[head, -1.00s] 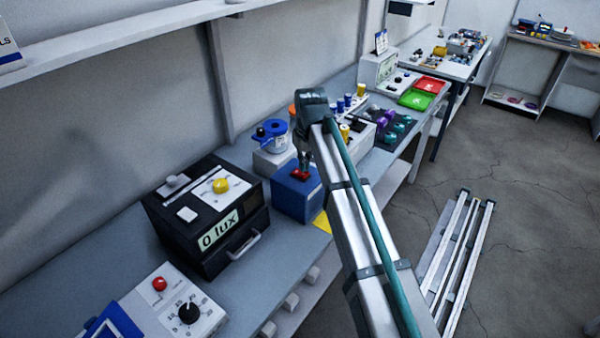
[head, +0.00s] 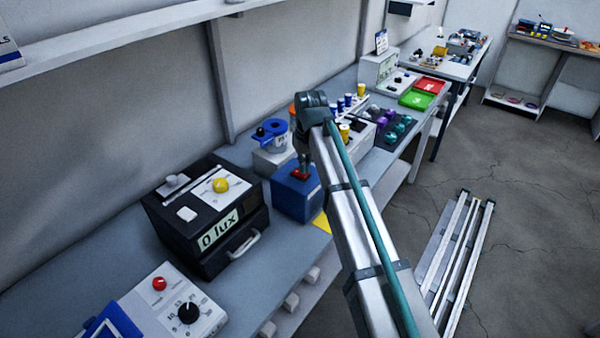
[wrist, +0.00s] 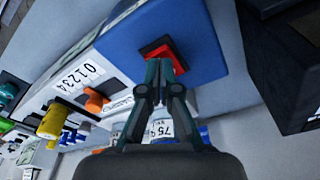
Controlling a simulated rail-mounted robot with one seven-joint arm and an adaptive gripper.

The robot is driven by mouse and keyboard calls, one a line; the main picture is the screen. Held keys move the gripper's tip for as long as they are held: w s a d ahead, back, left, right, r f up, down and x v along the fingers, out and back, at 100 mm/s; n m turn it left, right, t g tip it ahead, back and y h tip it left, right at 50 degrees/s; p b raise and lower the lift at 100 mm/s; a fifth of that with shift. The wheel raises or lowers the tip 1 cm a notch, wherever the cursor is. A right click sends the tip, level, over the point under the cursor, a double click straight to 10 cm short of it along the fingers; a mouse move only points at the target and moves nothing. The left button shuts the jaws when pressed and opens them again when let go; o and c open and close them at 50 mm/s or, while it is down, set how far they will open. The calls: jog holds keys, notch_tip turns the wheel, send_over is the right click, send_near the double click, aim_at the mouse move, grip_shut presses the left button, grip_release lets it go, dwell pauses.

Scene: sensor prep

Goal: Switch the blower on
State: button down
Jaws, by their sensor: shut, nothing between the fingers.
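The blower appears to be the blue box (head: 292,198) on the bench, with a red rocker switch (head: 300,174) on its top. In the wrist view the blue box (wrist: 205,30) fills the upper middle, and the red switch (wrist: 166,50) sits in a dark frame. My gripper (head: 302,168) points down at the switch from above. In the wrist view my gripper (wrist: 165,66) is shut and empty, its fingertips over the red switch and partly covering it. Whether they touch it, and which way the rocker is tipped, I cannot tell.
A black box with a "0 lux" display (head: 219,236) stands left of the blue box. A white jar with a blue lid (head: 272,136) stands behind it. A control panel with a black knob (head: 189,312) is at the front left. Yellow cups and purple and teal parts lie beyond my arm.

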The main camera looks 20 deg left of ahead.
jog(key=shift+f, duration=0.65)
jog(key=shift+r, duration=0.1)
dwell(0.3)
jog(key=shift+r+p, duration=2.05)
jog(key=shift+r, duration=1.4)
jog(key=shift+f, duration=0.1)
